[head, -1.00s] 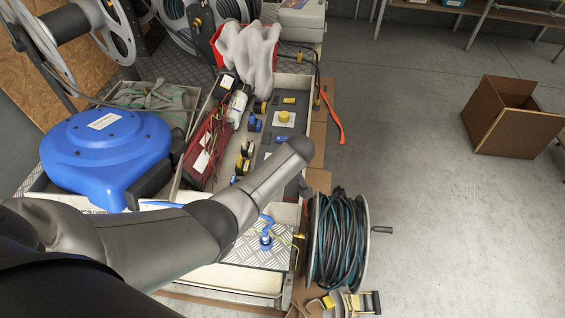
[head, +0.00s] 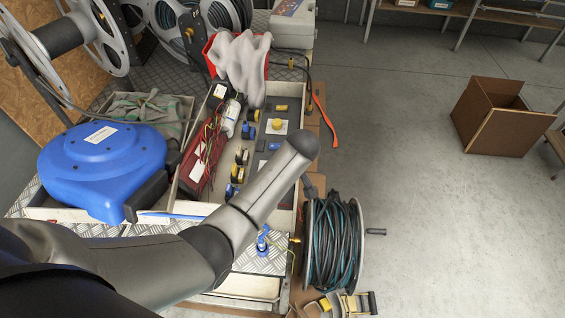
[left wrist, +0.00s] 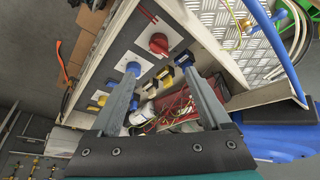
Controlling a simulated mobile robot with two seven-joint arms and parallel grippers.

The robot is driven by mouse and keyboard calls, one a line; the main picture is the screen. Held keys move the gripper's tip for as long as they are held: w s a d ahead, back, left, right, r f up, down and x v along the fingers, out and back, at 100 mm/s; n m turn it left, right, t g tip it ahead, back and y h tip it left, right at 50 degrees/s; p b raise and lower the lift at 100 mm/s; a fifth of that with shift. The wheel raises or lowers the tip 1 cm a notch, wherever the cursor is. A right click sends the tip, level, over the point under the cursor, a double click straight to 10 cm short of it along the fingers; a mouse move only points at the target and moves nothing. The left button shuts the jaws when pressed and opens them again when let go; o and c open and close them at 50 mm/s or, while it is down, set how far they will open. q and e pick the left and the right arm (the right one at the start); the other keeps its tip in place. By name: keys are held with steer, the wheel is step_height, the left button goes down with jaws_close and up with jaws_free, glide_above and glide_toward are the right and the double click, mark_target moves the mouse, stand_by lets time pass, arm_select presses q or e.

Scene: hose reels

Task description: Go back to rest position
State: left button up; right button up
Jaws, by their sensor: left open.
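My left arm (head: 265,195) reaches in from the left in the head view, across the front of the workbench. Its gripper is hidden there. In the left wrist view my left gripper (left wrist: 160,66) has its two fingers spread apart with nothing between them. It faces a panel with a red rotary knob (left wrist: 159,43) and blue and yellow connectors. My right gripper is not in either view.
A blue hose reel (head: 105,160) sits on the left of the bench. A tray of parts with a yellow button (head: 278,124) lies beyond my arm. A black hose drum (head: 333,245) stands at right, a cardboard box (head: 490,118) on open floor.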

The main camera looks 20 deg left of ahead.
arm_select(q)
steer(key=s+d+r+m+h, duration=0.1)
steer(key=s+r+m, duration=0.2)
steer(key=s+m, duration=0.35)
steer(key=s+r+m+t+h, duration=0.1)
steer(key=s+r+m+h, duration=0.15)
steer(key=s, duration=0.75)
steer(key=s+d+r+m+h, duration=0.1)
steer(key=s+r+m, duration=0.1)
steer(key=s+m, duration=0.45)
steer(key=s+f+n+g+b, duration=0.15)
steer(key=f+b, duration=0.25)
steer(key=f, duration=1.1)
steer(key=s+f+t+b, duration=0.15)
steer(key=f+b, duration=0.25)
steer(key=f, duration=1.1)
steer(key=s+a+f+g+b, duration=0.2)
steer(key=s+f+b, duration=0.4)
steer(key=s+f, duration=1)
step_height(320, 180, down, 4)
steer(key=shift+a+r, duration=0.2)
steer(key=shift+a, duration=0.2)
